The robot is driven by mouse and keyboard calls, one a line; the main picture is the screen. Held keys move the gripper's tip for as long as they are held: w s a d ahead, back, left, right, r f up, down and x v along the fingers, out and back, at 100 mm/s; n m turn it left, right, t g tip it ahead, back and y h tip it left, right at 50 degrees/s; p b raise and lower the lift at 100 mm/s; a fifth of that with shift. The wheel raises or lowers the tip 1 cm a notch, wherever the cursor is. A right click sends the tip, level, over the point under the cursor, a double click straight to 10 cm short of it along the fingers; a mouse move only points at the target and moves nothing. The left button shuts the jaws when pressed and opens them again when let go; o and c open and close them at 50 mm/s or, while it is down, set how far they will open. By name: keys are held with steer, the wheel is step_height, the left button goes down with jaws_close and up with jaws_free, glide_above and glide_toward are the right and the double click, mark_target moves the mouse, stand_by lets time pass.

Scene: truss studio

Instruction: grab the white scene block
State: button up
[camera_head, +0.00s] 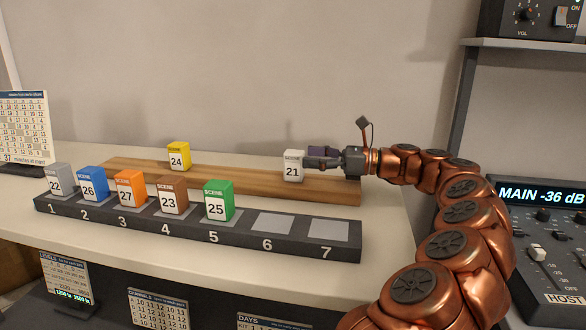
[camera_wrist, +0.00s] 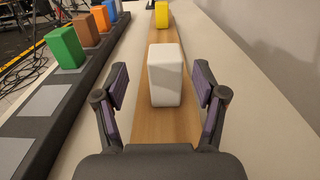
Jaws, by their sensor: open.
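The white scene block (camera_head: 293,168), numbered 21, stands upright near the right end of a wooden board (camera_head: 235,180). In the wrist view the white block (camera_wrist: 166,76) stands straight ahead, a little beyond the finger tips or just between them. My gripper (camera_head: 320,158) reaches in from the right at the block's height. Its two purple-padded fingers (camera_wrist: 161,88) are spread apart, with gaps visible on both sides of the block. The gripper is open and holds nothing. In the head view I cannot tell whether a finger touches the block.
A dark numbered rack (camera_head: 140,222) in front holds grey, blue, orange, brown and green blocks in slots 1 to 5; slots 6 and 7 are empty. A yellow block (camera_head: 178,156) stands farther left on the board. A mixer panel (camera_head: 550,240) is at right.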

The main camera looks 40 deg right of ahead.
mark_target(294, 152)
steer(key=x, duration=0.2)
steer(key=b+x, duration=0.1)
steer(key=x, duration=0.1)
steer(key=shift+w+d+f, duration=0.15)
steer(key=shift+w+f, duration=0.1)
steer(key=shift+w+a+r, duration=0.15)
steer(key=shift+w+a, duration=0.1)
steer(key=shift+w, duration=0.05)
steer(key=c, duration=1.3)
steer(key=shift+r, duration=0.1)
